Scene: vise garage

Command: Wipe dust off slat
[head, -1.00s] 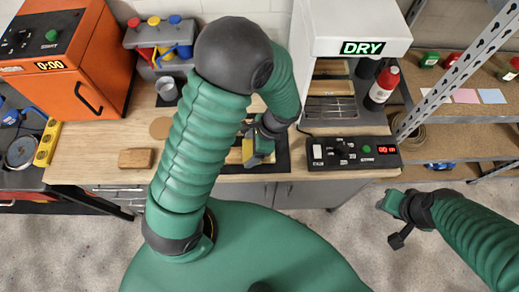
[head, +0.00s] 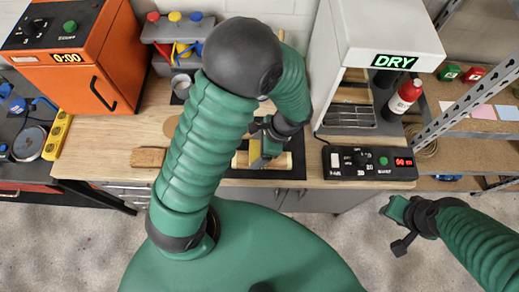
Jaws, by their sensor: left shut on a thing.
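A pale wooden slat (head: 241,160) lies on a black mat (head: 297,170) at the front of the bench, partly hidden by my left gripper. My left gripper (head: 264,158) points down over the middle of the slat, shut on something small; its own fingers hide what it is. I cannot tell if that thing touches the slat. No dust can be made out at this size. My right gripper (head: 392,210) hangs empty-looking over the floor at the lower right, away from the bench; its jaw gap is unclear.
A white machine reading DRY (head: 395,62) stands right of the mat, with a control box (head: 370,163) in front. A brown wooden block (head: 148,157) lies left.

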